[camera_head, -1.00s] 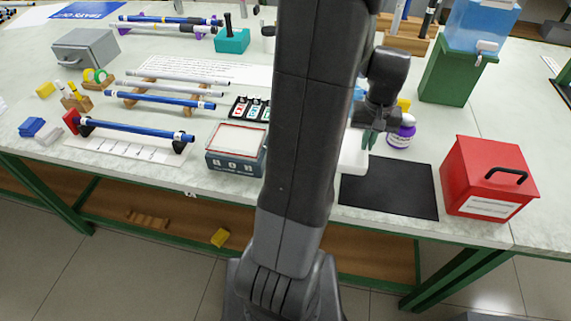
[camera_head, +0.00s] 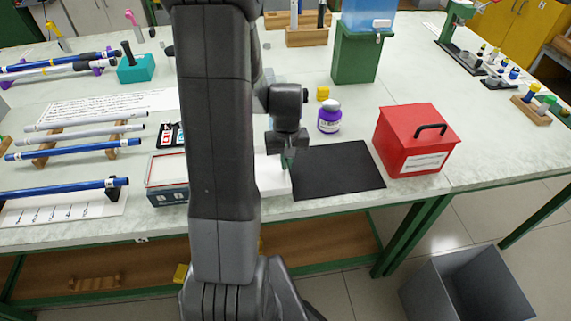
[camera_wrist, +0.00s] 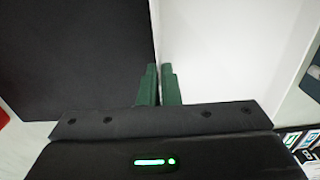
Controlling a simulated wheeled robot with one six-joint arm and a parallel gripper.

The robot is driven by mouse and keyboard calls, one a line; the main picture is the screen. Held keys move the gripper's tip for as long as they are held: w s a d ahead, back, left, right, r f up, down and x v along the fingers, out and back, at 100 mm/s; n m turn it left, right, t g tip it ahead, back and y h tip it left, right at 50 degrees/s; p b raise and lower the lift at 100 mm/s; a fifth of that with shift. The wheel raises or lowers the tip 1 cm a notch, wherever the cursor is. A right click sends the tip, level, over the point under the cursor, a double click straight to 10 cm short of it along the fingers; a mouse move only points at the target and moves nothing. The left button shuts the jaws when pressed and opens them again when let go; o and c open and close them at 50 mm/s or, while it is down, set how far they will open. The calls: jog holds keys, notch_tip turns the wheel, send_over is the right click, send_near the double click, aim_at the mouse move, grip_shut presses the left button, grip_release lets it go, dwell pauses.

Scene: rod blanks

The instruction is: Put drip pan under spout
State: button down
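The drip pan (camera_head: 271,176), a white shallow tray, sits at the table's front edge, partly hidden behind my arm. It also fills the upper right of the wrist view (camera_wrist: 225,45). My gripper (camera_head: 287,160) points down at its right side. In the wrist view, the green fingers (camera_wrist: 159,85) are close together on either side of the pan's edge and look shut on it. The spout (camera_head: 382,37) is a white tap low on a blue water tank (camera_head: 368,14), which stands on a green stand (camera_head: 355,55) farther back.
A black mat (camera_head: 338,170) lies right of the pan. A boxed tray (camera_head: 167,180) is on the left.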

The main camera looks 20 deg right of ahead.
jog(key=shift+f, duration=0.65)
jog(key=shift+f, duration=0.2)
jog(key=c, duration=1.6)
grip_release()
jog(key=shift+c, duration=0.2)
jog(key=shift+r, duration=0.1)
notch_tip(320, 180, up, 12)
jog(key=shift+r, duration=0.15)
